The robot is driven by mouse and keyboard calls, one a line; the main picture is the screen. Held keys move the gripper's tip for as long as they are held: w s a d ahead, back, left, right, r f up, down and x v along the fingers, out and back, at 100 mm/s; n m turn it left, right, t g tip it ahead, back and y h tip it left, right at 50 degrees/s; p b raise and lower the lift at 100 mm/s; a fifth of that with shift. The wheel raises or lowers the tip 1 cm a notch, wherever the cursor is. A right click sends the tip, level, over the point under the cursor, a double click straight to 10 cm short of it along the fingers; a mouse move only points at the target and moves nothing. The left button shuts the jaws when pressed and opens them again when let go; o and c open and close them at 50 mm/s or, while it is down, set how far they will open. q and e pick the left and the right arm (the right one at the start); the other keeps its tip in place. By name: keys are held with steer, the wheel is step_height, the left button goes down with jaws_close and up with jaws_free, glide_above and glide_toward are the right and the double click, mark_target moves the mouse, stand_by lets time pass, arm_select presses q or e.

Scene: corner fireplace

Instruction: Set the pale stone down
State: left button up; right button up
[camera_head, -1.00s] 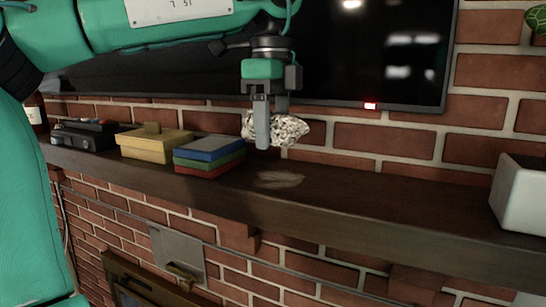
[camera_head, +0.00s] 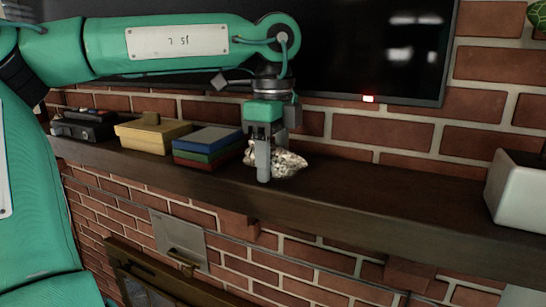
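The pale stone (camera_head: 289,162) is a speckled, lumpy rock at the dark wooden mantel shelf (camera_head: 380,205). My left gripper (camera_head: 266,165) points straight down from above, with its fingers around the stone. The near finger covers part of the stone, and the far finger is mostly hidden. The stone's underside is at the shelf top and seems to touch it. My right gripper is not in view.
Left of the stone lie stacked blue, green and red books (camera_head: 208,147), a yellow box (camera_head: 152,132) and a dark camera-like object (camera_head: 88,125). A white planter (camera_head: 516,192) stands far right. The shelf between is clear. A screen (camera_head: 370,50) hangs behind.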

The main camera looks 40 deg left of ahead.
mark_target(273, 145)
arm_select(q)
steer(key=o, duration=0.4)
steer(key=shift+s, duration=0.1)
steer(key=shift+a, duration=0.1)
steer(key=shift+r+p, duration=0.2)
steer(key=shift+p, duration=0.1)
step_height(273, 145, up, 11)
steer(key=b, duration=0.4)
steer(key=shift+f, duration=0.15)
steer(key=shift+r, duration=0.6)
